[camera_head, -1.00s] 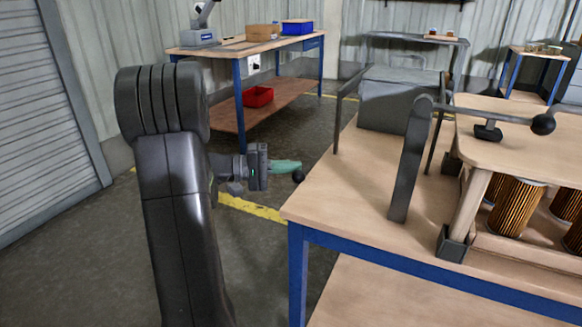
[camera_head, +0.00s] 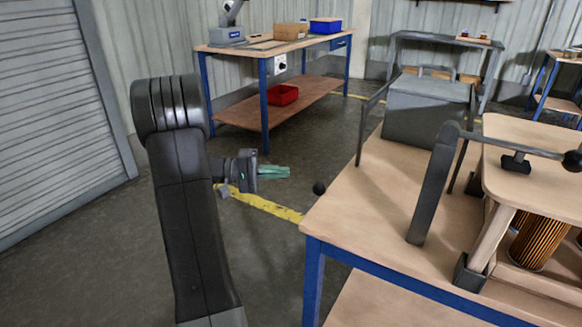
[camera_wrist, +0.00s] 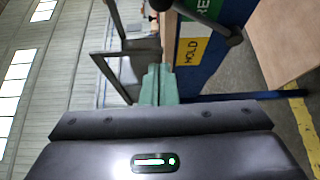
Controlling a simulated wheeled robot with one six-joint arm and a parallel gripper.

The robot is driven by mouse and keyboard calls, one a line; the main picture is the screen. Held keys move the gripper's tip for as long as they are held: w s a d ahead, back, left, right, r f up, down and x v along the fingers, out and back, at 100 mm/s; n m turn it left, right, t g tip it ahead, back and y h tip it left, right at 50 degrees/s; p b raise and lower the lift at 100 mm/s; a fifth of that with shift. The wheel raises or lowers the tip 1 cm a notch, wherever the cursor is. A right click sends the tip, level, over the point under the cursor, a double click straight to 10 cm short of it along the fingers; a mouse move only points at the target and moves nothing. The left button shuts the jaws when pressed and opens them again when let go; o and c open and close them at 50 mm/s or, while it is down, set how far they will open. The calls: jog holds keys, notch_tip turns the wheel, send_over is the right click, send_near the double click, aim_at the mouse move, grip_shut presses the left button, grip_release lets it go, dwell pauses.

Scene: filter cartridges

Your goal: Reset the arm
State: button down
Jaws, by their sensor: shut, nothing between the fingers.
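My gripper (camera_head: 275,171) is at the end of my dark arm, left of the workbench in the head view. Its green fingers point right toward the bench edge. The fingers are shut with nothing between them. A black ball knob (camera_head: 319,188) is just right of the fingertips, apart from them. In the wrist view my closed green fingers (camera_wrist: 158,86) stand in the middle, in front of the bench's side.
The near workbench (camera_head: 345,228) carries a grey box (camera_head: 428,110), a dark lever (camera_head: 432,185) and a fixture with a pleated filter cartridge (camera_head: 541,240). A second bench (camera_head: 270,108) stands behind. Open floor lies around my arm, with a yellow line (camera_head: 265,206).

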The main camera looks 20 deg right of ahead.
dwell(0.4)
jog(key=s+d+r+b, duration=0.1)
jog(key=s+d+b, duration=0.2)
jog(key=s+d, duration=0.3)
jog(key=shift+s+d+r, duration=0.2)
jog(key=shift+d+r, duration=0.05)
dwell(0.5)
